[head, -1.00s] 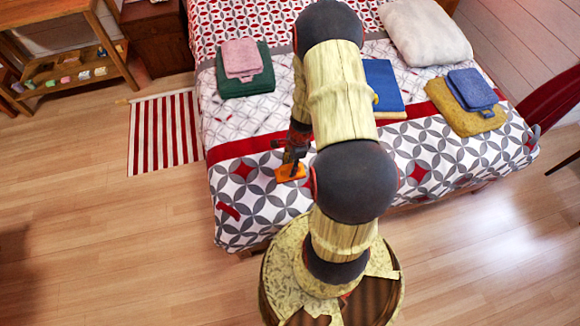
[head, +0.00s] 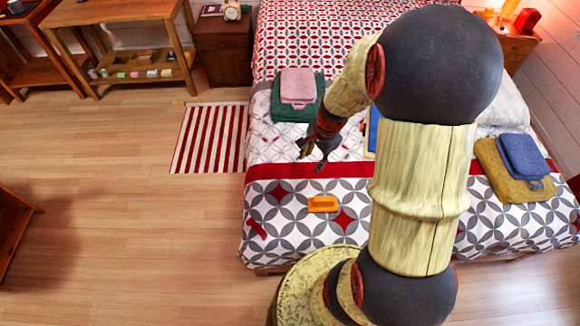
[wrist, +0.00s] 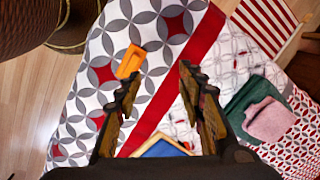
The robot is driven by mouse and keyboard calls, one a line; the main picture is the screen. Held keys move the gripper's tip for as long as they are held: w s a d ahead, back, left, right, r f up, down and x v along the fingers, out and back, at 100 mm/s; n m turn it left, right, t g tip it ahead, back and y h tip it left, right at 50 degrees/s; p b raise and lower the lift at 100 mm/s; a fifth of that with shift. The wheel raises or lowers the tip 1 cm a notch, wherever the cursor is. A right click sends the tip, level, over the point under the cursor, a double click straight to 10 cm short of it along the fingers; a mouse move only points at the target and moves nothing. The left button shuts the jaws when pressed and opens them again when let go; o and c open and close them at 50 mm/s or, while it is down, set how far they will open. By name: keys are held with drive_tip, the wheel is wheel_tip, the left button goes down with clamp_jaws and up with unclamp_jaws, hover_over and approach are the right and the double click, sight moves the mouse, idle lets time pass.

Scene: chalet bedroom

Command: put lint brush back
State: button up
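An orange block-like item (head: 322,204) lies on the patterned bedspread near the bed's front edge; it also shows in the wrist view (wrist: 131,62). It may be the lint brush, but its shape is too small to be sure. A small red elongated patch (head: 257,229) shows nearer the bed's front left corner; I cannot tell if it is an object or pattern. My gripper (head: 318,156) is above the bed, beyond the orange item and apart from it. In the wrist view its fingers (wrist: 160,76) are spread with nothing between them.
A pink towel (head: 298,86) on a green towel (head: 292,107) lies on the bed's left. A blue towel (head: 523,157) rests on a mustard towel (head: 500,184) at right. A wooden shelf table (head: 120,75) holds small items. Floor at left is largely clear.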

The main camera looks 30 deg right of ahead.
drive_tip(key=a+r+n+t, duration=0.1)
drive_tip(key=a+r+n, duration=0.45)
drive_tip(key=r, duration=0.45)
drive_tip(key=s+a+r+n+t, duration=0.2)
drive_tip(key=s+a+r+n, duration=1)
drive_tip(key=r, duration=0.3)
drive_tip(key=shift+a+r+t+h, duration=0.25)
drive_tip(key=shift+a+t+h, duration=0.05)
drive_tip(key=shift+h, duration=0.1)
